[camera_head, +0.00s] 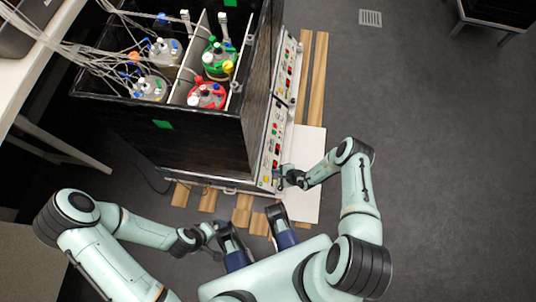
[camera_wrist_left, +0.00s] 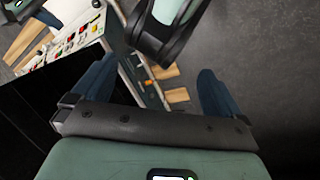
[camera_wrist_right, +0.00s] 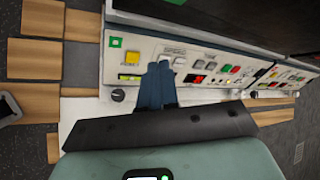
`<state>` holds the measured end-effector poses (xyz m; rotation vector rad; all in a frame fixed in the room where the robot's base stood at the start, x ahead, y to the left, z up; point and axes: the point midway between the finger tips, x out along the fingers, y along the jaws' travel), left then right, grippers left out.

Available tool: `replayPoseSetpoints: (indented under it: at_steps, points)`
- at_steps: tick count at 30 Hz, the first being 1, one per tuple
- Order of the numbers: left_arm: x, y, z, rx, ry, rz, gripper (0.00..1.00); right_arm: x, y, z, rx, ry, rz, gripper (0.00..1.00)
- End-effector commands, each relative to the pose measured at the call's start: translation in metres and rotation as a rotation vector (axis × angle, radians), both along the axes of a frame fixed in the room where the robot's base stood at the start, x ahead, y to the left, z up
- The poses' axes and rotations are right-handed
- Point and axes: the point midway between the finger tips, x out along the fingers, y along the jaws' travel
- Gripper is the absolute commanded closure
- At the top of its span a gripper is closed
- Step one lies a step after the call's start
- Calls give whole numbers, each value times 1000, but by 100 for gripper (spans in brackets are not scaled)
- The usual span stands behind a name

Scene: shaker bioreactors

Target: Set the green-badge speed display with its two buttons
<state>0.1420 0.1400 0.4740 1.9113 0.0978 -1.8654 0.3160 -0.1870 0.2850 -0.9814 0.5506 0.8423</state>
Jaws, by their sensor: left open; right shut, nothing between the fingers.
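A green badge (camera_wrist_right: 116,42) sits at the left end of the pale control panel (camera_wrist_right: 145,47) in the right wrist view. Near it are a yellow button (camera_wrist_right: 132,58) and a yellow-green window (camera_wrist_right: 130,77). A small dark display (camera_wrist_right: 195,78) with red marks lies right of my fingers; its reading is too small to tell. Pale buttons (camera_wrist_right: 180,63) sit by the fingertips. My right gripper (camera_wrist_right: 160,66) is shut and empty, its tips at the panel; contact cannot be told. It covers part of the panel. My left gripper (camera_wrist_left: 155,85) is open and empty, away from the panel.
The black shaker cabinet (camera_head: 200,125) holds several bottles with tubing. More coloured controls (camera_wrist_right: 265,82) continue along the panel. A white board (camera_head: 307,190) and wooden slats (camera_head: 318,75) lie on the floor beside it. The grey floor (camera_head: 440,150) at right is clear.

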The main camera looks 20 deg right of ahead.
Motion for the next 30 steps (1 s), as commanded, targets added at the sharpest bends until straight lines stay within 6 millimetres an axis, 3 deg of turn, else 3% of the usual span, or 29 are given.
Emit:
replayPoseSetpoints:
  at_steps: [1, 3, 10, 23, 30]
  points:
    - [1, 1, -11, 2, -3, 2, 0, 6, -15, -17, -22, -19, -67, 100]
    - [3, 1, -17, 4, -7, 3, 0, 15, -34, -27, -53, -43, -144, 100]
    - [6, 2, -27, 7, -15, 7, 0, 24, -71, -45, -121, -78, -285, 100]
    - [7, 3, -27, 8, -17, 7, 0, 26, -75, -46, -130, -82, -301, 100]
    - [19, 9, -40, 24, -49, 22, 0, 31, -65, -58, -128, -81, -300, 100]
